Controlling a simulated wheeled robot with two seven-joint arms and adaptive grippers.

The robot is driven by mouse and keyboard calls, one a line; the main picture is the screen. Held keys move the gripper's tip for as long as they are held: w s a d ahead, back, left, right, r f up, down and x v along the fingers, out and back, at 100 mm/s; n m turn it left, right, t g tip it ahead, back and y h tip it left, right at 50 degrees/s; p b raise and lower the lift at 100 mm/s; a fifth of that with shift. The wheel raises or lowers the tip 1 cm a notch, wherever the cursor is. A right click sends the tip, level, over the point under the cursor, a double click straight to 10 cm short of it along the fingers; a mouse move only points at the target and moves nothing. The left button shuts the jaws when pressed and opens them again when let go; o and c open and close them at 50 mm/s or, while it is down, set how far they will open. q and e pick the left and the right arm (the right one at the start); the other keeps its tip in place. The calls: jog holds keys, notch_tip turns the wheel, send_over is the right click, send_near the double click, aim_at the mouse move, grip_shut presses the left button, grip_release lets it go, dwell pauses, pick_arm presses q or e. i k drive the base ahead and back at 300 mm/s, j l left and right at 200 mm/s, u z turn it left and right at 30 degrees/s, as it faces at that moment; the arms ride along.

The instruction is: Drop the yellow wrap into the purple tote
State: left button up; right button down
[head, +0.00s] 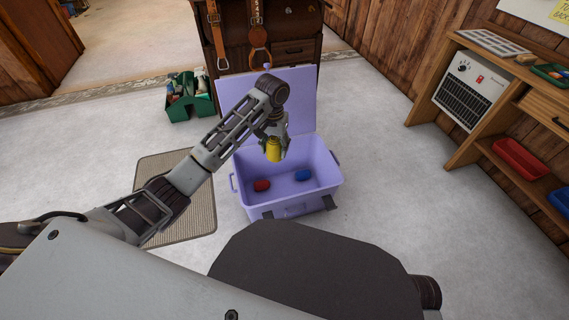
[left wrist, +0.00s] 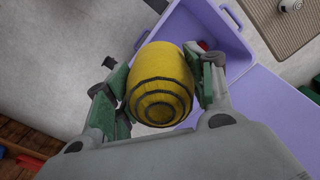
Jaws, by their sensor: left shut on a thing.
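The yellow wrap (head: 274,149) is a rounded roll, held by my left gripper (head: 273,142) above the purple tote (head: 291,208). In the left wrist view the wrap (left wrist: 160,84) sits between the two green-padded fingers of the gripper (left wrist: 158,95), with dark rings on its near end. The tote is open, its lid raised at the back; its purple wall also shows in the left wrist view (left wrist: 228,35). A red roll (head: 262,185) and a blue roll (head: 303,175) lie on the tote's floor. My right gripper is not in view.
A green caddy (head: 190,99) stands on the floor behind the tote at the left. A dark wooden cabinet (head: 290,52) with hanging straps stands behind the lid. A ribbed mat (head: 190,218) lies left of the tote. Wooden shelving with a red bin (head: 520,159) stands at the right.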

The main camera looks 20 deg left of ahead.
aim_at(283, 194)
jog(key=i+l+u, duration=0.15)
jog(key=i+l, duration=0.35)
jog(key=i+u, duration=0.1)
jog(key=i, duration=0.4)
